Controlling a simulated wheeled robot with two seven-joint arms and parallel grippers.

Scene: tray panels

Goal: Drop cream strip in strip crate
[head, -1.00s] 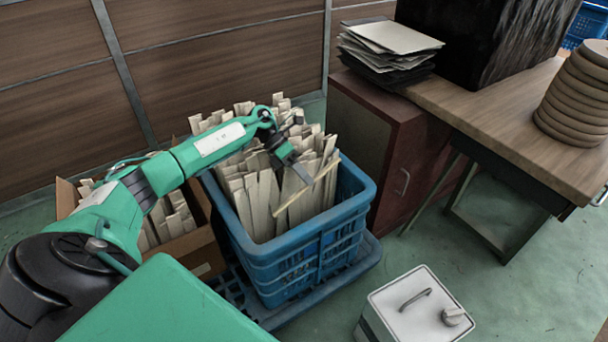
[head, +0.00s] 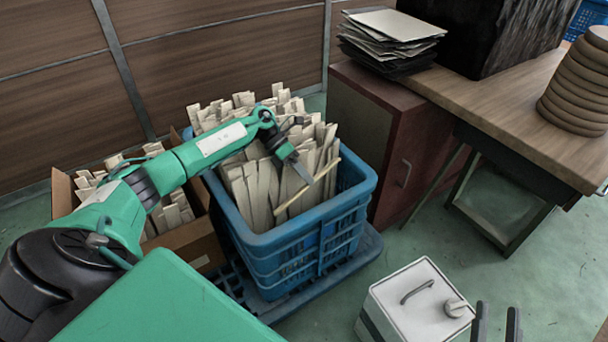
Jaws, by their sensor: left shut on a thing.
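The blue strip crate (head: 300,241) stands left of the middle, packed with several upright cream strips. My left gripper (head: 308,180) is over the right part of this crate. It is shut on a thin cream strip (head: 290,203), which lies slanted across the crate opening, in front of the upright strips. I cannot tell whether the held strip touches the strips behind it. My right gripper (head: 497,324) shows only as two dark fingers at the bottom right edge, apart with nothing visible between them.
A cardboard box (head: 202,258) with more strips stands left of the crate. A dark red cabinet (head: 375,150) and a wooden table (head: 520,120) stand to the right. A white lidded box (head: 400,302) is on the floor near my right gripper.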

